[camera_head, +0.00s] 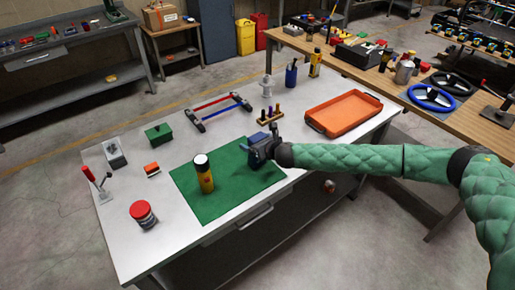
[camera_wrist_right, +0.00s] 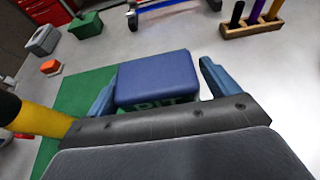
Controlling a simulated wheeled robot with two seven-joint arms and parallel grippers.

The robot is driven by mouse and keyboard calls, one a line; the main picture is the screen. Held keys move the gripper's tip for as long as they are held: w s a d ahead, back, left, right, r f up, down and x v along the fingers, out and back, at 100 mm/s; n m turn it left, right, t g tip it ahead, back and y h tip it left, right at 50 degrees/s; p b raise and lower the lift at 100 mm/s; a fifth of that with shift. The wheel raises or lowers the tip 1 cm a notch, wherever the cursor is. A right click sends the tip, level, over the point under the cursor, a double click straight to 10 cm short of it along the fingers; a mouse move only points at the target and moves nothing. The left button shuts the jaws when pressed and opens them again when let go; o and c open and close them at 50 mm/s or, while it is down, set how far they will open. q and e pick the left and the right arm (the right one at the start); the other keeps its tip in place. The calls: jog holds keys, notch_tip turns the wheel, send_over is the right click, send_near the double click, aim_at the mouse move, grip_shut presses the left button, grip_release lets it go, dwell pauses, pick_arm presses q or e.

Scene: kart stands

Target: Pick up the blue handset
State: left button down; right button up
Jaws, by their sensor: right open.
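The blue handset (camera_wrist_right: 157,78) stands at the far right part of the green mat (camera_head: 218,205) on the workbench. Its blue top and a face lettered "PIT" show in the right wrist view; its lower part is hidden behind my gripper. In the head view my right gripper (camera_head: 262,150) is at the mat's right side, around the handset and covering most of it. In the right wrist view, my right gripper (camera_wrist_right: 160,90) is open, with a blue-grey finger on each side of the handset. Whether either finger touches it, I cannot tell. My left gripper is in neither view.
A wooden peg block (camera_head: 268,118) is just behind, and an orange tray (camera_head: 343,112) lies to the right.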

jog(key=shift+w+a+f, duration=0.2)
jog(key=shift+w, duration=0.15)
jog(key=c, duration=1.2)
jog(key=shift+r, duration=0.1)
jog(key=shift+c, duration=0.2)
